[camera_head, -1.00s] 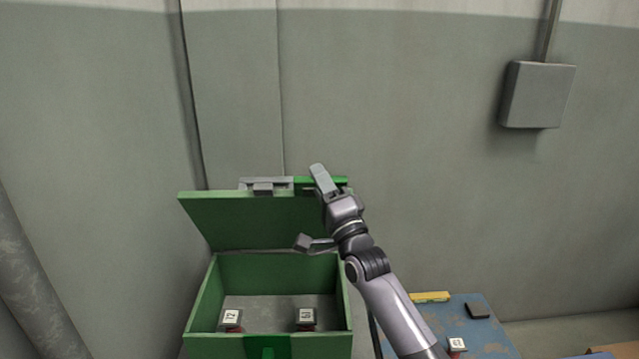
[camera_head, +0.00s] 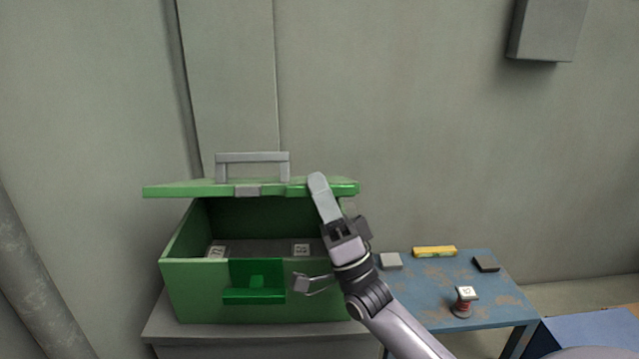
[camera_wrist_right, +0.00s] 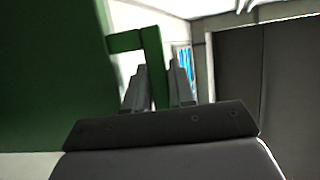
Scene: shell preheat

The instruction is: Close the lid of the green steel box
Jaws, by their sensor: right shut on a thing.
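The green steel box (camera_head: 200,290) stands on a grey stand at the left in the head view. Its lid (camera_head: 200,188) is part-way down, nearly level above the box, with a gap at the front. A grey handle (camera_head: 252,157) stands up on the lid. My right gripper (camera_head: 319,184) is at the right part of the lid's front edge. In the wrist view its fingers (camera_wrist_right: 158,92) are shut on a narrow green strip of the lid (camera_wrist_right: 156,65). My left gripper is not in view.
Two numbered pieces (camera_head: 217,251) (camera_head: 301,249) are inside the box. The wall is behind.

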